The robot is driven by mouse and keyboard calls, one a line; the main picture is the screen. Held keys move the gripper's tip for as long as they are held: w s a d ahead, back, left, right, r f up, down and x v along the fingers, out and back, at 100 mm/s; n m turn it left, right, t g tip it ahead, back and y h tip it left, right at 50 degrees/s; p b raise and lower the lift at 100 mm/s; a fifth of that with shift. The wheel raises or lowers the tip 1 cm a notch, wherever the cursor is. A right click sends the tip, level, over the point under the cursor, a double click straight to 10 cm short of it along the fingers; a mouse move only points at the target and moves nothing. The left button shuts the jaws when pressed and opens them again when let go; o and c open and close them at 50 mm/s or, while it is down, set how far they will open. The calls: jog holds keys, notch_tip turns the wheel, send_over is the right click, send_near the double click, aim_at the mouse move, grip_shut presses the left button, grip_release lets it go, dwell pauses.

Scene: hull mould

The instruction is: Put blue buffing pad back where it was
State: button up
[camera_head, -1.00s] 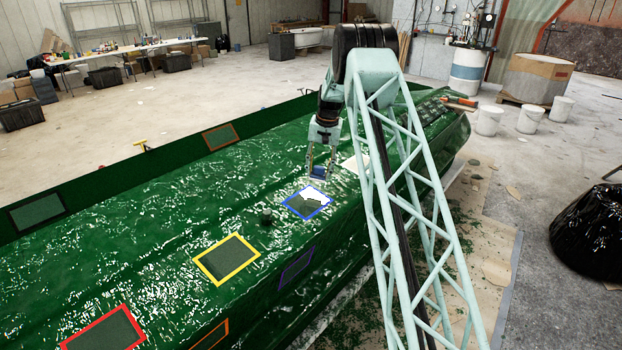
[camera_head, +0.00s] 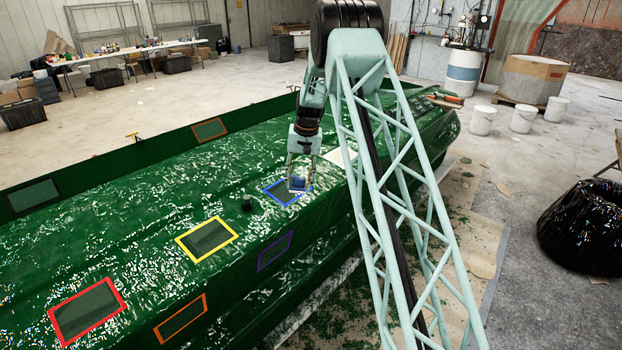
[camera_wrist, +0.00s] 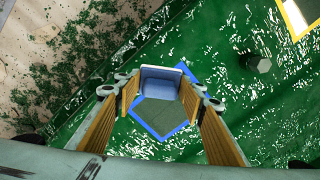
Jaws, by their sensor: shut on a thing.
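The blue buffing pad (camera_wrist: 161,83) is between the fingers of my gripper (camera_wrist: 160,98), which is shut on it. In the head view the pad (camera_head: 298,184) hangs below my gripper (camera_head: 299,180), over or close above the blue-framed patch (camera_head: 279,194) on the green hull mould. In the wrist view the blue frame (camera_wrist: 181,129) shows below and to the right of the pad, which covers part of it. I cannot tell whether the pad touches the mould.
The green hull mould (camera_head: 130,225) carries other framed patches: yellow (camera_head: 207,239), red (camera_head: 88,311), orange (camera_head: 181,318) and purple (camera_head: 275,250). A small dark knob (camera_head: 247,204) stands left of the blue frame.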

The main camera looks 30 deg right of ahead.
jog(key=s+a+n+b, duration=0.1)
jog(key=s+a, duration=0.1)
jog(key=a, duration=0.4)
jog(key=s+a+f+n+b, duration=0.1)
jog(key=s+a, duration=0.2)
jog(key=a, duration=0.2)
jog(key=s+a+f+n+b, duration=0.1)
jog(key=s+a, duration=0.1)
jog(key=a, duration=0.4)
jog(key=shift+s+a+f, duration=0.15)
jog(key=shift+s+a, duration=0.15)
jog(key=shift+a, duration=0.05)
jog(key=s+a+f+n+b, duration=0.1)
jog(key=s+a+n+b, duration=0.1)
jog(key=s+a, duration=0.8)
jog(key=shift+s+a+f+n+g, duration=0.4)
jog(key=shift+a+n, duration=0.1)
jog(key=shift+a, duration=0.6)
jog(key=shift+a, duration=0.15)
